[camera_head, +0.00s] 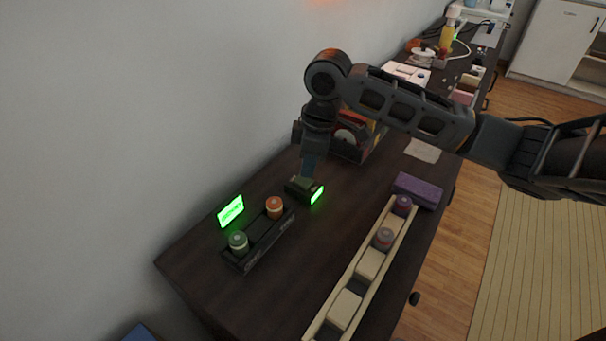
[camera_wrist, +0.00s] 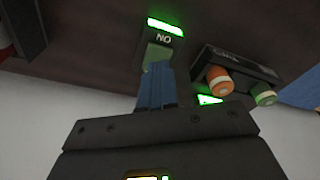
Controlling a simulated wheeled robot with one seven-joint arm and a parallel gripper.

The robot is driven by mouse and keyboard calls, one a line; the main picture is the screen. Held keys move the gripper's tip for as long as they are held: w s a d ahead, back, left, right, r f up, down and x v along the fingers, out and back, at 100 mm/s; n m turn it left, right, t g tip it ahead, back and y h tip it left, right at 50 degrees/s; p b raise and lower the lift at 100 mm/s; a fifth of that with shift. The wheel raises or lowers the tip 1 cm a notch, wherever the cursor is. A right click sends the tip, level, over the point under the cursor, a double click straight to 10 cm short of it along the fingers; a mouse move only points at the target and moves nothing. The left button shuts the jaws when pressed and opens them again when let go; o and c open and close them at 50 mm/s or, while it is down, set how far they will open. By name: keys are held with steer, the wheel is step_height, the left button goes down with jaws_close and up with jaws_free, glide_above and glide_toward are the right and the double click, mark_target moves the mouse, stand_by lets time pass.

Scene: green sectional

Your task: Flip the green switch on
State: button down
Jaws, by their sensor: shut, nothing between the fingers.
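The switch (camera_head: 293,191) is a small dark box on the dark table, with a green rocker and a lit green strip on its near right end. In the wrist view the switch (camera_wrist: 173,43) shows the word "ON", upside down, beside the lit strip. My gripper (camera_head: 308,174) points down at the switch from above. In the wrist view its blue fingers (camera_wrist: 156,78) are shut with nothing between them, and their tips reach the green rocker and hide part of it. I cannot tell whether they touch it.
A black holder (camera_head: 250,255) carries an orange-capped jar (camera_head: 274,208) and a green-capped jar (camera_head: 238,242) left of the switch. A lit green sign (camera_head: 230,211) stands behind it. A pale rack (camera_head: 321,318) and purple box (camera_head: 418,190) lie right. A dark rack (camera_head: 346,151) stands behind.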

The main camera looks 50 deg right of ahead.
mark_target(308, 183)
step_height(308, 183, up, 5)
steer(key=p, duration=0.3)
steer(key=shift+f, duration=0.15)
stand_by(0.5)
